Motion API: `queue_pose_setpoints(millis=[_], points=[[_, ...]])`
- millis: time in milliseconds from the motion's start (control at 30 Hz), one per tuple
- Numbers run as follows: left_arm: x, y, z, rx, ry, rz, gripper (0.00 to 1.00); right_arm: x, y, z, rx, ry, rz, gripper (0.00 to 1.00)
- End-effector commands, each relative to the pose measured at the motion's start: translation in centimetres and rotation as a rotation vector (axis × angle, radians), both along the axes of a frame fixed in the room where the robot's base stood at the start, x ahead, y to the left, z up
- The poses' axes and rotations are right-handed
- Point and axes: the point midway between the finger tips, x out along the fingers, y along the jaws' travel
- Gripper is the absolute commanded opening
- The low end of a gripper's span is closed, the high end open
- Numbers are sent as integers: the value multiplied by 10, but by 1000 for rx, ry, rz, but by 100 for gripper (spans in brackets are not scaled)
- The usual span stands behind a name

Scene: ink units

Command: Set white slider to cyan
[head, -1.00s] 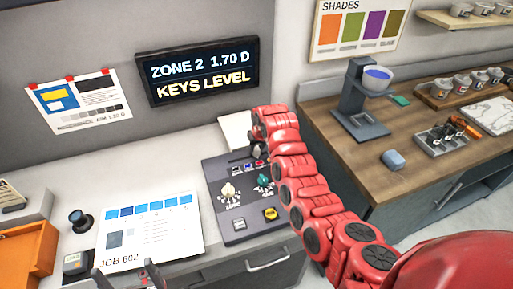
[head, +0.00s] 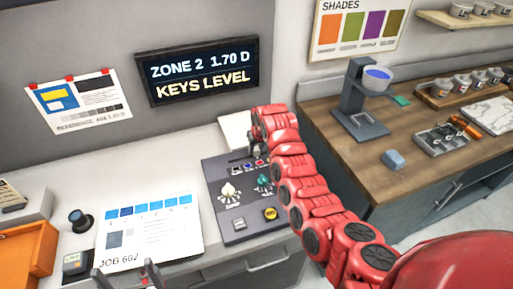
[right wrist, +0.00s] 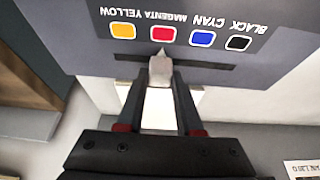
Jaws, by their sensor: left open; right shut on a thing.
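The white slider (right wrist: 161,70) stands in a dark slot (right wrist: 205,64) on the grey console (right wrist: 270,60). Its pointed tip lines up with the red magenta square (right wrist: 163,33). The blue cyan square (right wrist: 202,38) is to its right in the right wrist view, where the labels read upside down. My right gripper (right wrist: 160,85) is shut on the slider, one finger on each side. In the head view my right gripper (head: 257,152) is at the console's far edge, and my arm hides part of the console. My left gripper (head: 123,268) is open and empty at the bottom edge.
The console (head: 212,190) also carries a white knob (head: 229,190), a teal knob (head: 264,181), a grey button (head: 239,223) and a yellow button (head: 270,213). A job sheet (head: 150,235) lies to its left. A wall display (head: 200,75) reads "ZONE 2 1.70 D KEYS LEVEL".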

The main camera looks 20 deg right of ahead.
Motion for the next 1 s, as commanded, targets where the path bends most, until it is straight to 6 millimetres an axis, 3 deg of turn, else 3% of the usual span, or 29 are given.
queue_pose_setpoints(millis=[267,533,567,700,1000], points=[[0,0,-19,0,0,0,100,-1,44,-2,3,-3,6,0],[0,0,-17,0,0,0,100,-1,45,0,2,-1,2,0],[0,0,-17,0,0,0,100,-1,45,0,2,-1,2,37],[0,0,-17,0,0,0,100,-1,44,0,3,-1,1,62],[0,0,-17,0,0,0,100,-1,44,0,3,-1,1,65]])
